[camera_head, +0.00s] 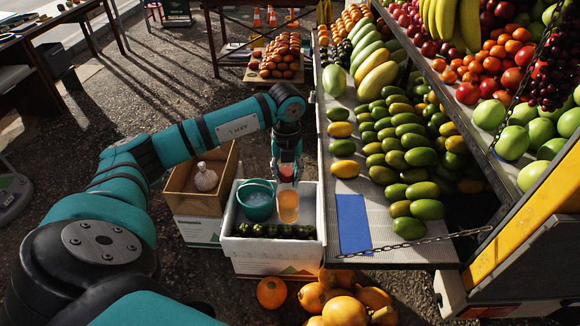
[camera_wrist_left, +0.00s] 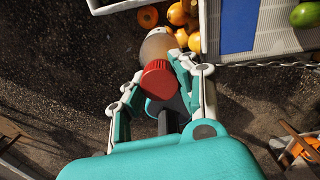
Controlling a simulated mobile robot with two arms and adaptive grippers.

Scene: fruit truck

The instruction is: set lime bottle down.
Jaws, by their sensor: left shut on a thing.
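My left gripper (camera_head: 287,166) is shut on a bottle (camera_head: 288,206) with a red cap and pale orange contents. The fingers hold it near the cap, and it hangs roughly upright. In the head view the bottle overlaps the white box (camera_head: 273,269); I cannot tell whether it touches anything below. The left wrist view shows the red cap (camera_wrist_left: 158,80) between the fingers (camera_wrist_left: 160,88) and the bottle body (camera_wrist_left: 158,46) beyond it. My right gripper is not in view.
The white box holds a teal bucket (camera_head: 255,203) and a row of dark green items (camera_head: 275,231). A cardboard box (camera_head: 183,190) with a pale bottle stands to its left. A blue mat (camera_head: 353,222) lies bare on the truck shelf, beside mangoes (camera_head: 405,160). Orange fruit (camera_head: 343,311) lies in front.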

